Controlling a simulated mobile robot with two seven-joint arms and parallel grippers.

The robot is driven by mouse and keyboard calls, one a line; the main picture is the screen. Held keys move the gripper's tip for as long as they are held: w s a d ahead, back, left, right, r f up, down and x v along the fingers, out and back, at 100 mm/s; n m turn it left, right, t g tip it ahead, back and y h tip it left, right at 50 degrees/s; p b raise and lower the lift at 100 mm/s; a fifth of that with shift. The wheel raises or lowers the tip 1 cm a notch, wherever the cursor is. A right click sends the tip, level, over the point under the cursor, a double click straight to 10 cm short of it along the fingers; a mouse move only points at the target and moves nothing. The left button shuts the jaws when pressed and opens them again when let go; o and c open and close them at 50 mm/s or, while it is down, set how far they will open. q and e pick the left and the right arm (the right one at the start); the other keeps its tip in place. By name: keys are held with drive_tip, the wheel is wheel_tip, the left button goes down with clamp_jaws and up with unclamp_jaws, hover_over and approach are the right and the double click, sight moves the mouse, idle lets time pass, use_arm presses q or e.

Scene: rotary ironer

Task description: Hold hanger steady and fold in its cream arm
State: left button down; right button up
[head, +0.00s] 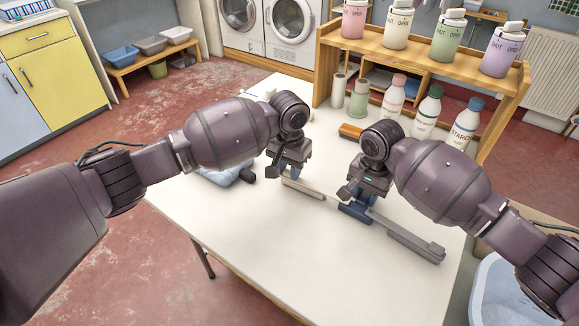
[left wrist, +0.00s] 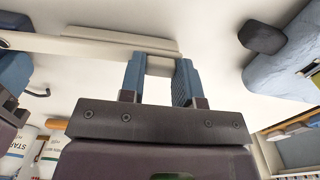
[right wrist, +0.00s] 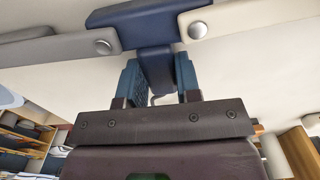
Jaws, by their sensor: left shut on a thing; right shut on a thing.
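The hanger lies on the white table with a dark blue middle piece (head: 355,210). Its grey arm (head: 412,240) reaches right and its cream arm (head: 303,189) reaches left, roughly in line, so the arms are spread. My left gripper (head: 288,168) is shut on the cream arm, which shows between its fingers in the left wrist view (left wrist: 160,66). My right gripper (head: 367,190) is shut on the blue middle piece (right wrist: 150,25), with the grey arm (right wrist: 50,47) and cream arm (right wrist: 260,22) riveted on either side. The grippers partly hide the hanger in the head view.
A pale blue item (head: 222,174) with a dark knob lies left of my left gripper. A wooden shelf (head: 420,52) with canisters stands at the table's back. Bottles (head: 428,110) and an orange-brown block (head: 350,131) are behind my right gripper. The front of the table (head: 310,250) is clear.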

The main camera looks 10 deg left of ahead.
use_arm(q)
drive_tip(key=shift+s+a+n, duration=0.1)
drive_tip(key=shift+s+n, duration=0.3)
drive_tip(key=shift+s, duration=0.25)
drive_tip(key=s+n, duration=0.2)
drive_tip(key=s, duration=0.1)
drive_tip(key=s+n, duration=0.2)
drive_tip(key=s, duration=0.1)
drive_tip(key=s+n, duration=0.2)
drive_tip(key=s, duration=0.1)
drive_tip(key=shift+d+n, duration=0.35)
drive_tip(key=shift+n, duration=0.05)
drive_tip(key=s+d+n, duration=0.1)
drive_tip(key=s+n, duration=0.1)
drive_tip(key=s+d+n, duration=0.4)
drive_tip(key=shift+s+d+n, duration=0.25)
drive_tip(key=shift+s+n, duration=0.15)
drive_tip(key=shift+s+d+n, duration=0.35)
drive_tip(key=shift+d+n, duration=0.25)
drive_tip(key=shift+d, duration=0.05)
drive_tip(key=shift+s+d+n, duration=0.35)
drive_tip(key=shift+d+n, duration=0.25)
drive_tip(key=shift+d, duration=0.05)
drive_tip(key=c, duration=0.8)
unclamp_jaws()
wheel_tip(320, 180, up, 12)
